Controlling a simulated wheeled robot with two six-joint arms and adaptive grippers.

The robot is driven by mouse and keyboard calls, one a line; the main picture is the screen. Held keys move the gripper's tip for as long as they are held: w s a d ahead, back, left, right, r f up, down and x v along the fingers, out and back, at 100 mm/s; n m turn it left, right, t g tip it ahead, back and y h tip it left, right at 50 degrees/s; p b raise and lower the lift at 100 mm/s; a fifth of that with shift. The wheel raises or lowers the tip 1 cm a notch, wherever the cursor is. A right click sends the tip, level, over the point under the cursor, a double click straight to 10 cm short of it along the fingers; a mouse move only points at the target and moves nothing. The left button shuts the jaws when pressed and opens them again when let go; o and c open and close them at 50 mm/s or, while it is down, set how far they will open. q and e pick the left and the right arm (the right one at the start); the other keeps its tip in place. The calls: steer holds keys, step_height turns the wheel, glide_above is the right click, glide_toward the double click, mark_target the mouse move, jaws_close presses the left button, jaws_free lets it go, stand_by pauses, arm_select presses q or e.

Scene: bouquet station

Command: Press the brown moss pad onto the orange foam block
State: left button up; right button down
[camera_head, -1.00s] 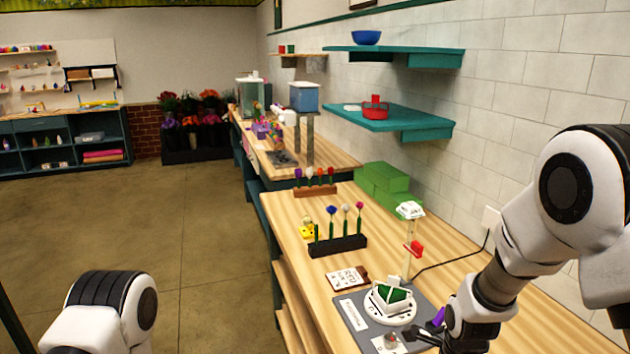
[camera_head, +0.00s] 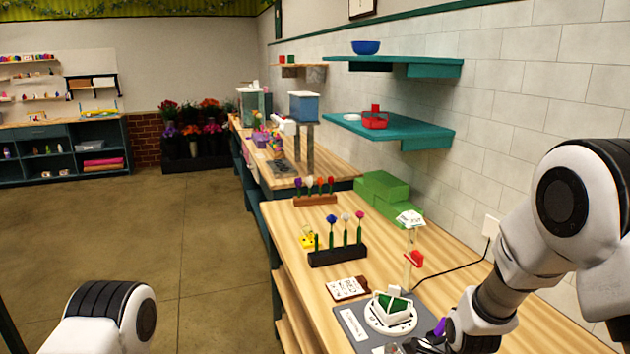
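I cannot make out a brown moss pad or an orange foam block in the head view. A green block (camera_head: 392,304) sits in a white holder on a round white turntable (camera_head: 383,325), on a grey mat (camera_head: 345,317) near the bottom of the picture. My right gripper (camera_head: 422,346) is at the bottom edge, just right of and nearer than the turntable. Its fingers are dark, small and partly cut off, so I cannot tell whether they are open or hold anything. My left gripper is out of view; only my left arm shows at bottom left.
A black rack (camera_head: 338,256) and a wooden rack (camera_head: 316,200) hold flowers. Green blocks (camera_head: 384,191) are stacked by the wall. A stand with a red part (camera_head: 414,258) rises behind the turntable. A purple item (camera_head: 440,327) is beside my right gripper. Teal shelves (camera_head: 400,133) overhang.

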steer(key=shift+s+f, duration=0.15)
stand_by(1.4)
steer(key=shift+p, duration=0.3)
steer(key=shift+r+p, duration=0.8)
steer(key=shift+r, duration=0.05)
steer(key=shift+r+p, duration=2.65)
steer(key=shift+r, duration=0.1)
